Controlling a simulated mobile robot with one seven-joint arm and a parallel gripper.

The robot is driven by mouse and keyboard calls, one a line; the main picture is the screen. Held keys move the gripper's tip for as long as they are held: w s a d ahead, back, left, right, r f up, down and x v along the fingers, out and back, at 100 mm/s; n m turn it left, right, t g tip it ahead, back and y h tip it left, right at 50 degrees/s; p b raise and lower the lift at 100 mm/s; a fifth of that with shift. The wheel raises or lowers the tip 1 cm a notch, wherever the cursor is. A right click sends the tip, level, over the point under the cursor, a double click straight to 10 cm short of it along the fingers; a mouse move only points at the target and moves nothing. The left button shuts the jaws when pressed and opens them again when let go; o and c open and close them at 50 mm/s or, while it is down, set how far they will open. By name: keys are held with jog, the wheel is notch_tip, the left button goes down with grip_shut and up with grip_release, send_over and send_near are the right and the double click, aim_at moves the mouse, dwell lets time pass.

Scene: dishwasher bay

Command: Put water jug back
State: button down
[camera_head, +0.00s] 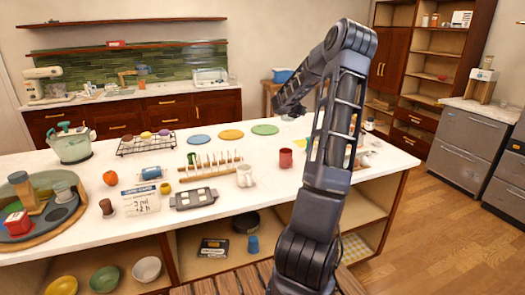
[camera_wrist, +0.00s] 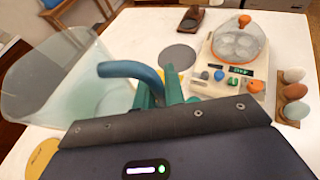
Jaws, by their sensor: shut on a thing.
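The water jug (camera_wrist: 55,85) is a large, pale, see-through vessel with a blue handle (camera_wrist: 135,70). It fills the left of the wrist view and looks tilted there. My gripper (camera_wrist: 163,90) has green fingers and is shut on the jug's handle. The jug's body lies to the left of the fingers. I cannot tell whether its base touches the counter. In the head view my arm reaches over the island, and I cannot make out the jug or the fingertips.
A grey disc (camera_wrist: 180,54) lies on the white counter just beyond the fingers. An egg cooker (camera_wrist: 240,48) and eggs on a stand (camera_wrist: 294,91) are to the right. The island (camera_head: 330,185) also bears a red mug (camera_head: 285,158), a white pitcher (camera_head: 244,176) and a rack (camera_head: 210,168).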

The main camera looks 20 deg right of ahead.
jog(key=shift+w+a+r+m+g+h, duration=0.4)
jog(key=shift+w+a+r+m+g, duration=0.95)
jog(key=shift+a, duration=2.65)
jog(key=shift+w+a+r+m+g+h, duration=0.55)
jog(key=shift+a+r, duration=1.55)
jog(key=shift+a, duration=1.85)
notch_tip(320, 180, down, 24)
jog(key=shift+f, duration=0.25)
jog(key=shift+f, duration=0.1)
jog(key=c, duration=1.5)
grip_release()
